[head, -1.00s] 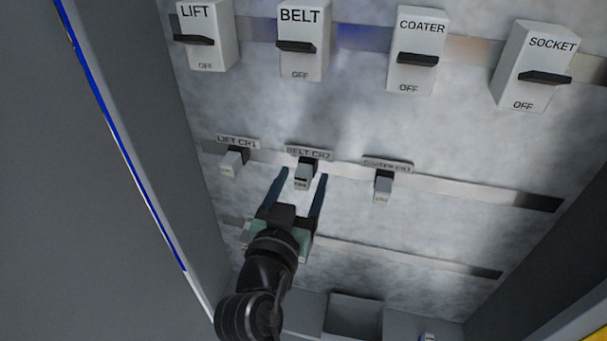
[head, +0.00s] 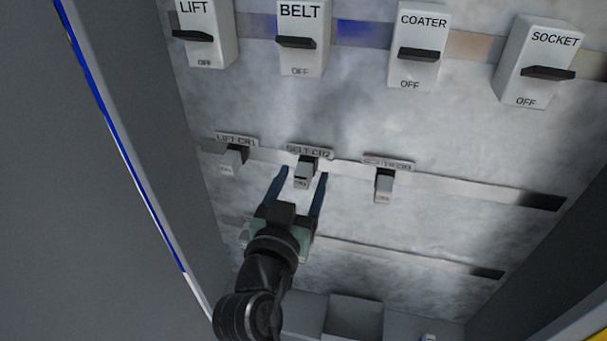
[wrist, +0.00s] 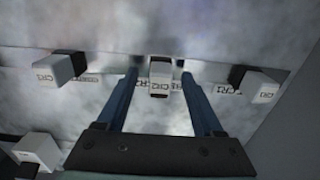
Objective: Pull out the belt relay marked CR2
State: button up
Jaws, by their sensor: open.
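The belt relay CR2 (head: 303,174) is a small light block in a dark socket under the label BELT CR2 (head: 310,151), in the middle row of the panel. My gripper (head: 303,178) is open, its two blue fingers pointing up at the panel, one on each side of the relay. In the wrist view, CR2 (wrist: 159,78) sits between the tips of my gripper (wrist: 160,76), with a gap visible on both sides. I cannot tell how deep the fingertips reach along the relay.
Relay CR1 (head: 231,161) is to the left and another relay (head: 384,188) to the right on the same rail. Switches LIFT (head: 208,50), BELT (head: 303,58), COATER (head: 418,66) and SOCKET (head: 535,90) are above. A grey bin (head: 355,300) is below. The cabinet's left wall is close to my arm.

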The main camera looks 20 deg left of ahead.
aim_at(301, 183)
grip_shut()
dwell(0.3)
jog(key=shift+s+f, duration=0.1)
jog(key=shift+s, duration=0.05)
dwell(1.1)
jog(key=shift+s, duration=0.15)
jog(key=shift+s+b, duration=0.4)
jog(key=shift+s, duration=2.3)
